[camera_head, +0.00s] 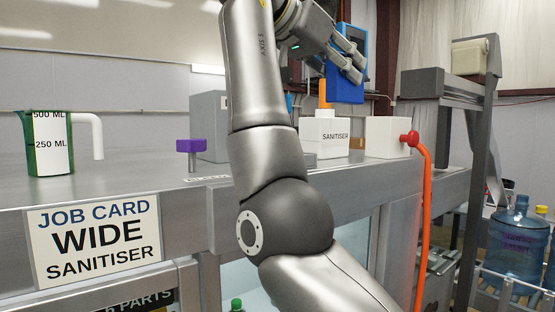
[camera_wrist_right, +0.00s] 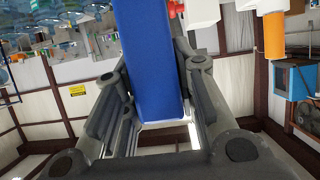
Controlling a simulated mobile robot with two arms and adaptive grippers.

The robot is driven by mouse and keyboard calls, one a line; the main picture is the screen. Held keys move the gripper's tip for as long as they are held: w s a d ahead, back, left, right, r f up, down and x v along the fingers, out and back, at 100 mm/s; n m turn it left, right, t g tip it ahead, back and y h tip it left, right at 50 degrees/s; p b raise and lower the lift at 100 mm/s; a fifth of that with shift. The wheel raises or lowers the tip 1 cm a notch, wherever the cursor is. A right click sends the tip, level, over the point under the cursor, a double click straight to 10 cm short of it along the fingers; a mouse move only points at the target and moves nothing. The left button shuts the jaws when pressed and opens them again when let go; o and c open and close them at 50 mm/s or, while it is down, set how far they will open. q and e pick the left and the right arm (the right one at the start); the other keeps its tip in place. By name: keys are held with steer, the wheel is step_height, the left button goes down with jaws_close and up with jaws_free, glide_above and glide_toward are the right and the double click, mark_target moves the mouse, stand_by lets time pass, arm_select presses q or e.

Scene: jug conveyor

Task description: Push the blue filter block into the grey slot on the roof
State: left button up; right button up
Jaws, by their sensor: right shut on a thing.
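The blue filter block (camera_head: 347,88) is held upright in the air above the machine's top, behind the white SANITISER box in the picture. My right gripper (camera_head: 354,62) is shut on it, with fingers across its face. In the right wrist view the block (camera_wrist_right: 150,60) lies long and blue between the two fingers of the gripper (camera_wrist_right: 156,70). A grey housing (camera_head: 421,82) stands at the upper right, but I cannot tell whether it is the slot. No slot opening shows clearly. My left gripper is not in view.
The white SANITISER box (camera_head: 325,137) and a white box with a red knob (camera_head: 388,137) stand on the steel counter (camera_head: 110,203). A green jug (camera_head: 45,143) and purple knob (camera_head: 189,146) are at left. A blue water bottle (camera_head: 518,243) sits lower right.

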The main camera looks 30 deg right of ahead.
steer(key=w+a+f+p, duration=0.1)
steer(key=w+f+p, duration=0.1)
steer(key=w+f, duration=0.1)
steer(key=w+a+f+p, duration=0.1)
steer(key=w+f+p, duration=0.1)
steer(key=w+f, duration=0.2)
steer(key=w+a+f+p, duration=0.1)
steer(key=w+f+p, duration=0.1)
steer(key=w+f, duration=0.1)
steer(key=shift+w+f, duration=0.2)
steer(key=shift+w, duration=0.5)
steer(key=shift+w+f+p, duration=0.2)
steer(key=shift+f+p, duration=0.4)
steer(key=shift+f, duration=0.35)
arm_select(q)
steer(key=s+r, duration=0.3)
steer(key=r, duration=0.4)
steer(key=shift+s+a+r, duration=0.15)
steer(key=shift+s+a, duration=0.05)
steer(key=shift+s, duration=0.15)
arm_select(e)
steer(key=shift+s, duration=0.1)
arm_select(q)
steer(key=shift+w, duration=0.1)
arm_select(e)
steer(key=shift+s+f, duration=0.1)
